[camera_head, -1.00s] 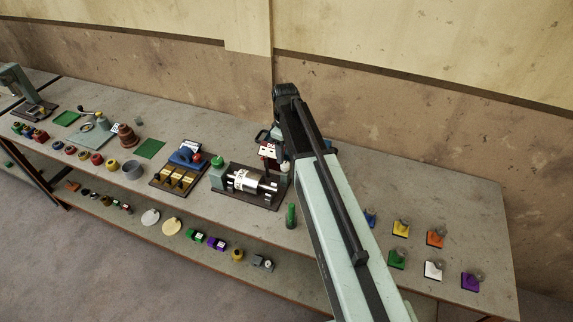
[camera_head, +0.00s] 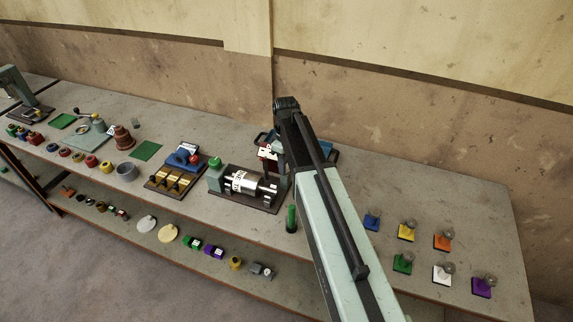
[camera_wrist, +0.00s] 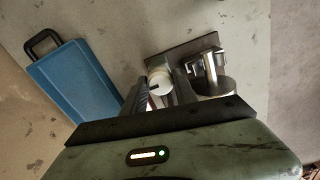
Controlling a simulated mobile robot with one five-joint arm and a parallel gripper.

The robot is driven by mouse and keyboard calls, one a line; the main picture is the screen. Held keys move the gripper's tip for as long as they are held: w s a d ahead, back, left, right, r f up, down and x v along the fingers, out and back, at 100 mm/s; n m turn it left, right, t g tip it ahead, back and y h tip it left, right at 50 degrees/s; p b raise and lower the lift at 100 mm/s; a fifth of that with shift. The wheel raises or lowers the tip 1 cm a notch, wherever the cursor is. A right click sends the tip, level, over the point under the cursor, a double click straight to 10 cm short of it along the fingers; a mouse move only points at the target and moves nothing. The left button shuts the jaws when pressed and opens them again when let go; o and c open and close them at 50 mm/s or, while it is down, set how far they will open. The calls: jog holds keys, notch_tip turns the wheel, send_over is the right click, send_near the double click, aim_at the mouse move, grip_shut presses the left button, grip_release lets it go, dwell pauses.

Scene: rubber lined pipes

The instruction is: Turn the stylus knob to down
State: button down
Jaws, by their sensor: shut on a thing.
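The phonograph-like machine with a silver cylinder (camera_head: 248,185) stands on a dark base near the bench's front edge. In the wrist view, a round white knob with a dark line (camera_wrist: 159,81) shows beside the machine's metal parts (camera_wrist: 210,78). I take it for the stylus knob. My gripper (camera_wrist: 160,92) has its dark fingers on both sides of this knob and is shut on it.
A blue case with a black handle (camera_wrist: 75,82) lies close on the left in the wrist view. A green upright cylinder (camera_head: 291,218) stands right of the machine. Several coloured stamp-like blocks (camera_head: 407,231) sit farther right. A blue device with gold parts (camera_head: 177,172) is left.

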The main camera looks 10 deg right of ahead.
jog(key=m, duration=0.4)
jog(key=shift+m, duration=0.4)
jog(key=m, duration=0.4)
jog(key=shift+m, duration=0.3)
jog(key=m, duration=0.4)
jog(key=shift+m, duration=2.1)
jog(key=shift+s, duration=0.1)
jog(key=c, duration=1)
grip_release()
jog(key=shift+o, duration=0.2)
jog(key=shift+r, duration=0.1)
